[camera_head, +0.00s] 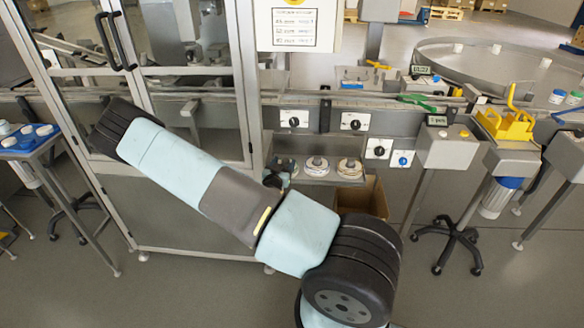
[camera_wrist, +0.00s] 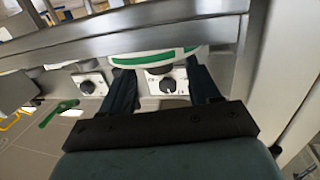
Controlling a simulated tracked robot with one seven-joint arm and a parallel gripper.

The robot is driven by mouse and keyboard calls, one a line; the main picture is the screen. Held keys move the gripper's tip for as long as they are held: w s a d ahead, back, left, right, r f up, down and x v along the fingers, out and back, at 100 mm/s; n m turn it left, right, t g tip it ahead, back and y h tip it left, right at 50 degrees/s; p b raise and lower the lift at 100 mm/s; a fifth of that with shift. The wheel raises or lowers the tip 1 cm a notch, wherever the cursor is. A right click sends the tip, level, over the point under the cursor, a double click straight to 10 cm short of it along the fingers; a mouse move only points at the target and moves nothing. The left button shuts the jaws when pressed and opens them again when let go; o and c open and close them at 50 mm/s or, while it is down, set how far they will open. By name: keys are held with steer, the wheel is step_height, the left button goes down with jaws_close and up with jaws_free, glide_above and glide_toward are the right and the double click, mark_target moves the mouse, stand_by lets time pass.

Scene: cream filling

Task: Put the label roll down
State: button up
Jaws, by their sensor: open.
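In the wrist view, my gripper (camera_wrist: 160,75) is open, with its two dark fingers apart. A curved white edge with a green band (camera_wrist: 150,57), which looks like the label roll, lies at the fingertips and spans the gap between them. Most of it is out of sight, and I cannot tell whether the fingers touch it or what it rests on. In the head view my gripper cannot be made out. Several whitish rolls, one of them here (camera_head: 317,166), sit on a low metal shelf on the machine's front.
Black knobs on white plates (camera_head: 355,121) are on the machine front above the shelf. A glass-doored cabinet (camera_head: 215,130) stands left of it. A cardboard box (camera_head: 372,196) is below the shelf. A grey box on a stand (camera_head: 443,148) is at the right.

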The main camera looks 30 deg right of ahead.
steer(key=shift+x, duration=1.5)
steer(key=shift+f, duration=0.1)
jaws_close()
